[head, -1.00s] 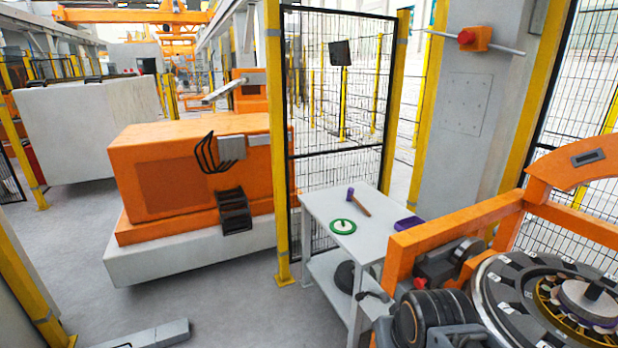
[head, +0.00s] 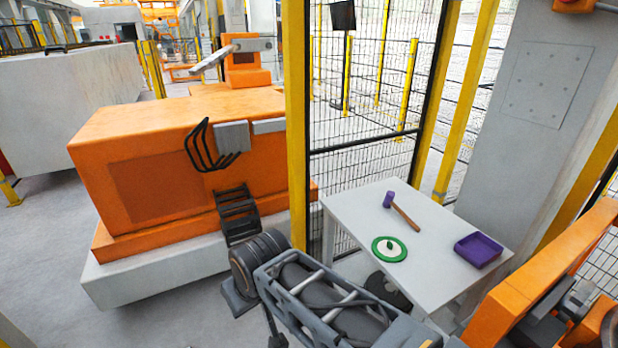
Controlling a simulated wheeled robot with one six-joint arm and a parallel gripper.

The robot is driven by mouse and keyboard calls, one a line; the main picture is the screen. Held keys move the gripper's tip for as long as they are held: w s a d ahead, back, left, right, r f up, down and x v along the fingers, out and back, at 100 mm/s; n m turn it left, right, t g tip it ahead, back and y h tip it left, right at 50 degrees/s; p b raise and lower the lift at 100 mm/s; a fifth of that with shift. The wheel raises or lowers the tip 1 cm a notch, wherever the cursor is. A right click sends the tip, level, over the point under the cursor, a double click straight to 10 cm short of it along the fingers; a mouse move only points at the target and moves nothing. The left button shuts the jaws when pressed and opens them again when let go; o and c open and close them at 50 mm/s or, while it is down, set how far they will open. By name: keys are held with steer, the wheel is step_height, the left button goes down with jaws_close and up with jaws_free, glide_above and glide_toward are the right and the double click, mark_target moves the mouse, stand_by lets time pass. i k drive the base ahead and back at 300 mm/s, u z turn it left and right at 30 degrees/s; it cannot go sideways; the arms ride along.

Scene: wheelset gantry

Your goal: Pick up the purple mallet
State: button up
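The purple mallet (head: 389,199) lies on the grey-white table (head: 342,205) near its far side. Its purple head points up and left, and its brown wooden handle (head: 407,218) runs down to the right. My arm shows at the bottom middle, in front of the table and apart from the mallet. I cannot make out my gripper in the head view.
A green ring-shaped item with a pale centre (head: 389,249) lies in front of the mallet. A purple tray (head: 478,250) sits at the table's right. Mesh fencing (head: 365,155) and a yellow post (head: 297,130) stand behind and left. An orange frame (head: 545,275) stands at right.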

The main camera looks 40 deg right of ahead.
mark_target(388, 202)
steer(key=z, duration=0.2)
steer(key=i, duration=1.35)
steer(key=z, duration=1.5)
steer(key=i, duration=0.9)
steer(key=z, duration=0.9)
